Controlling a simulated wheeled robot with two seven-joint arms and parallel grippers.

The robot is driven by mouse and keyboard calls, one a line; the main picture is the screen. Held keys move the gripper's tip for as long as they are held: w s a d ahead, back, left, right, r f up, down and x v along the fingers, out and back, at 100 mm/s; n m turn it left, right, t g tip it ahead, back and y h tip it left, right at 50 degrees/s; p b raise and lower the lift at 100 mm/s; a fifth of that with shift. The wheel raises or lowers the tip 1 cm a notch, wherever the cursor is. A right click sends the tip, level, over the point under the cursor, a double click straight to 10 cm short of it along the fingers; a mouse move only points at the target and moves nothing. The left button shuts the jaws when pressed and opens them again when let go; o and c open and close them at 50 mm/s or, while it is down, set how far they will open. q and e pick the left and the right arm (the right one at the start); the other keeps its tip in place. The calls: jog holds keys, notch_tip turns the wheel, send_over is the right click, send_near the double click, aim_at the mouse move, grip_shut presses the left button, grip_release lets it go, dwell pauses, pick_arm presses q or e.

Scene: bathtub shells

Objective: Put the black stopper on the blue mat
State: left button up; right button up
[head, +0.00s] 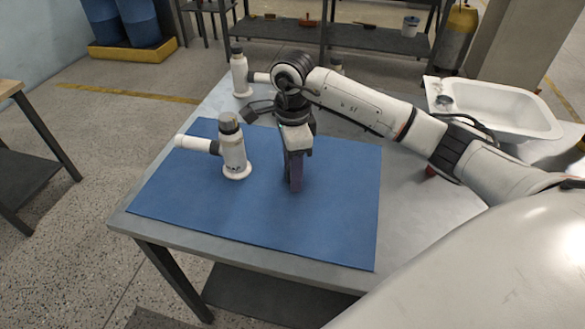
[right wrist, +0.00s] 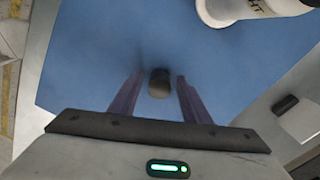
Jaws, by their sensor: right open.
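The blue mat (head: 330,215) lies flat on the grey table; it also fills much of the right wrist view (right wrist: 90,60). My right gripper (head: 293,188) points down over the middle of the mat. In the right wrist view its two fingers (right wrist: 157,88) are apart. The dark stopper (right wrist: 159,83) shows between the fingertips, over the blue mat, with a shadow beside it. Neither finger visibly presses on it. In the head view the stopper is hidden by the gripper. My left gripper is not in view.
A white fitting with a grey cap (head: 233,150) stands on the mat left of the gripper. Another (head: 240,75) stands behind the mat. A white tub shell (head: 495,108) is at the right. A small red thing (head: 431,171) shows under my arm. The front of the mat is clear.

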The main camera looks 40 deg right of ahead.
notch_tip(320, 180, up, 12)
jog(key=shift+r, duration=0.2)
dwell(0.4)
